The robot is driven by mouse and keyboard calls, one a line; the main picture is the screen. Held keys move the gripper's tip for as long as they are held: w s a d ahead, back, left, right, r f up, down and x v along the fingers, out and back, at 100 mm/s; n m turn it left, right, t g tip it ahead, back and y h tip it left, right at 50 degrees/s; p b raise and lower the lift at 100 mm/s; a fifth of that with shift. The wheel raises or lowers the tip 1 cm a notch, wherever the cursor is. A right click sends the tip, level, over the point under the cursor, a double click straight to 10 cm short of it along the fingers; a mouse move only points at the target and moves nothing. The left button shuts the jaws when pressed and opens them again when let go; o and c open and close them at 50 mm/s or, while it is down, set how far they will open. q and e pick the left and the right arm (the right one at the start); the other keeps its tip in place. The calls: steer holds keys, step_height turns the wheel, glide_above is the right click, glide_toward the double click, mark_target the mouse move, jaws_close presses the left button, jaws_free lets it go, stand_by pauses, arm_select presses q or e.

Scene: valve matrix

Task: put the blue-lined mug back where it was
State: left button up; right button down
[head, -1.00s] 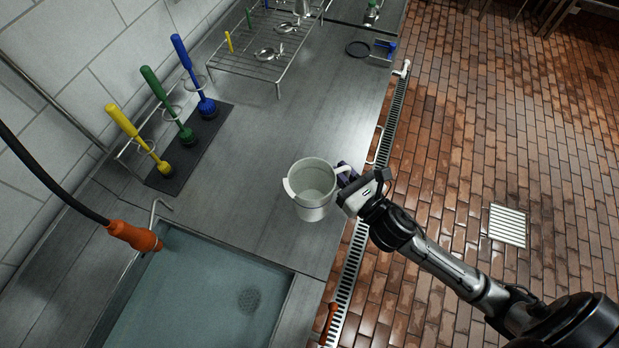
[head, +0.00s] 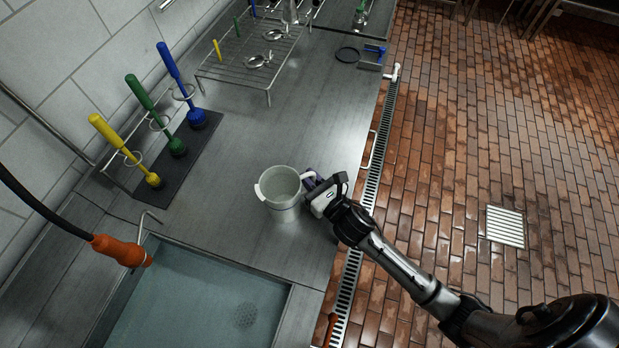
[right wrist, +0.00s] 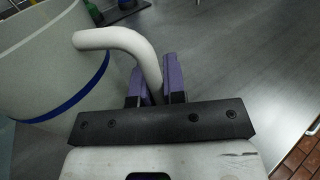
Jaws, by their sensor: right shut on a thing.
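The blue-lined mug (head: 281,192) is a pale, wide cup with a spout on its left rim and a handle on its right. It is upright over the steel counter beyond the sink; I cannot tell whether its base touches the counter. My right gripper (head: 314,186) is shut on the handle. In the right wrist view the mug (right wrist: 50,65) shows a blue band near its lower edge, and its white handle passes between the purple fingertips of my gripper (right wrist: 158,85). My left gripper is not in view.
A water-filled sink (head: 200,300) lies in front, with an orange-ended hose (head: 120,250) at its left. Yellow, green and blue brushes stand on a dark mat (head: 185,160) by the wall. A wire rack (head: 252,62) stands at the back. Counter between mug and rack is clear.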

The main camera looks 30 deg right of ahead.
stand_by(0.3)
steer(key=shift+f, duration=0.2)
steer(key=c, duration=1.2)
jaws_free()
steer(key=shift+r, duration=0.1)
steer(key=shift+r, duration=0.2)
steer(key=s, duration=0.4)
steer(key=s+d, duration=0.1)
steer(key=s, duration=0.7)
steer(key=shift+d, duration=0.25)
